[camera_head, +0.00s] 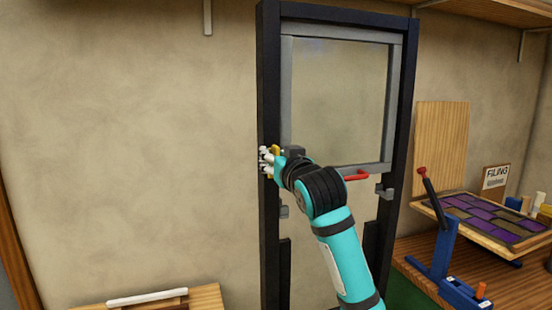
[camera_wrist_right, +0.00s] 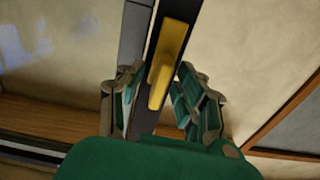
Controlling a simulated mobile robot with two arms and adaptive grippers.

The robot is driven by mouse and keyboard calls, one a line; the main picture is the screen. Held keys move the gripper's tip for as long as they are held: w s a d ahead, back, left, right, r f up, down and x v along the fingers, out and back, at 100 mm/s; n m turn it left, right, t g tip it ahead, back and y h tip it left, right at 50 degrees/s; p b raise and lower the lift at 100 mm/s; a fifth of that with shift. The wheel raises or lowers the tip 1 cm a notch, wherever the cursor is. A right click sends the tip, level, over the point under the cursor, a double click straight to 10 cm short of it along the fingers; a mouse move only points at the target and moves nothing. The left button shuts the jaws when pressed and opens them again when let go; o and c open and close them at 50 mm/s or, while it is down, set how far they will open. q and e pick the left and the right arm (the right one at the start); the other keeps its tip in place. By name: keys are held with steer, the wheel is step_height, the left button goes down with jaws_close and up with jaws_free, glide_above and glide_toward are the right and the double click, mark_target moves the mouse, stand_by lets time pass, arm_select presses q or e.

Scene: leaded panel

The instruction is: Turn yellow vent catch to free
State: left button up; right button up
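The yellow vent catch (camera_wrist_right: 168,56) is on the dark frame upright, between the spread fingers of my right gripper (camera_wrist_right: 160,98) in the wrist view. The fingers look apart from the catch on both sides; whether either touches it I cannot tell. In the head view a small part of the yellow catch (camera_head: 275,149) shows beside my right gripper (camera_head: 265,162), at the frame's left upright. The rest of it is hidden behind the gripper. My left gripper is not in view.
A grey-framed glass pane (camera_head: 340,95) sits in the dark frame (camera_head: 268,60), with a red handle (camera_head: 357,176) at its lower edge. To the right, a bench (camera_head: 420,275) carries a purple leaded panel (camera_head: 485,215) and a blue stand with a red-tipped lever (camera_head: 442,245).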

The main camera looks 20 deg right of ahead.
steer(key=s, duration=1.2)
steer(key=shift+d, duration=0.2)
